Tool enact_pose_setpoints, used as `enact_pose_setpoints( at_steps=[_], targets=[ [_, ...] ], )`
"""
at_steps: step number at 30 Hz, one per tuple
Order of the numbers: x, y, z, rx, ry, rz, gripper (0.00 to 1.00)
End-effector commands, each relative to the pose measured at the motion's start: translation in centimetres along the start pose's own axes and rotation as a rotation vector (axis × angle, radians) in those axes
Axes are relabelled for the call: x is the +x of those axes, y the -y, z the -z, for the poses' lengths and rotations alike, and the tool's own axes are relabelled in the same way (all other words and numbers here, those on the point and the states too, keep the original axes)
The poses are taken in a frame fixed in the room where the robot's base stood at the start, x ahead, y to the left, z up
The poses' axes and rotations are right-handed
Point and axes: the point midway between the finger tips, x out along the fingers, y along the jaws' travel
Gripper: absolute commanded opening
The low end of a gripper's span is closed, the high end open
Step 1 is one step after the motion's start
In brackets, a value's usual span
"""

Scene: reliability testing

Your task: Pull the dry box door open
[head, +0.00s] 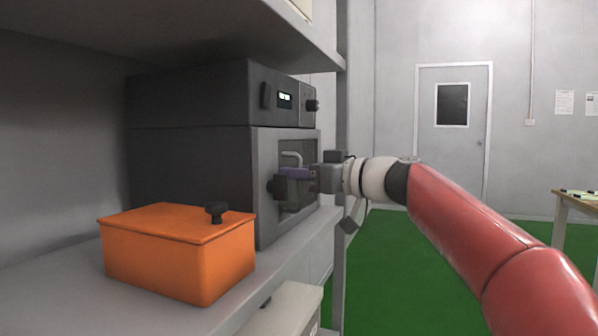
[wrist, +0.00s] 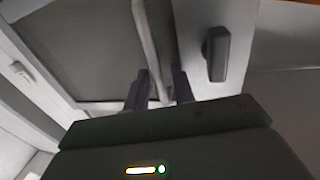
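The dry box (head: 190,165) is a dark grey cabinet on the shelf in the head view. Its light grey front door (head: 264,222) has a window and looks shut. A pale bar handle (head: 291,157) stands on the door; it also shows in the wrist view (wrist: 148,35). My gripper (head: 295,173) is at the door front, by the handle. In the wrist view my gripper (wrist: 160,92) has its two fingers apart, with the lower part of the bar between them. The bar is close to the right finger; I cannot tell whether they touch. A dark latch knob (wrist: 217,52) is beside the handle.
An orange box (head: 180,262) with a black knob stands on the shelf left of the door. A shelf board (head: 200,40) hangs above, and a grey post (head: 357,110) rises behind my wrist. Green floor (head: 400,270) lies open to the right.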

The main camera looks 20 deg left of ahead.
Motion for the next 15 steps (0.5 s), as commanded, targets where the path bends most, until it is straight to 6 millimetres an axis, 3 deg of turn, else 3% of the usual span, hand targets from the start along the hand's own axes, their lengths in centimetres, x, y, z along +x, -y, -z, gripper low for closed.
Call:
enact_pose_setpoints(
  at_steps=[1,7,15],
  targets=[
    [-0.02,0.00,-0.01,0.000,0.000,0.000,0.25],
    [-0.03,0.00,0.00,0.000,0.000,0.000,0.00],
    [-0.05,-0.02,0.00,0.000,0.000,-0.001,0.00]
  ],
)
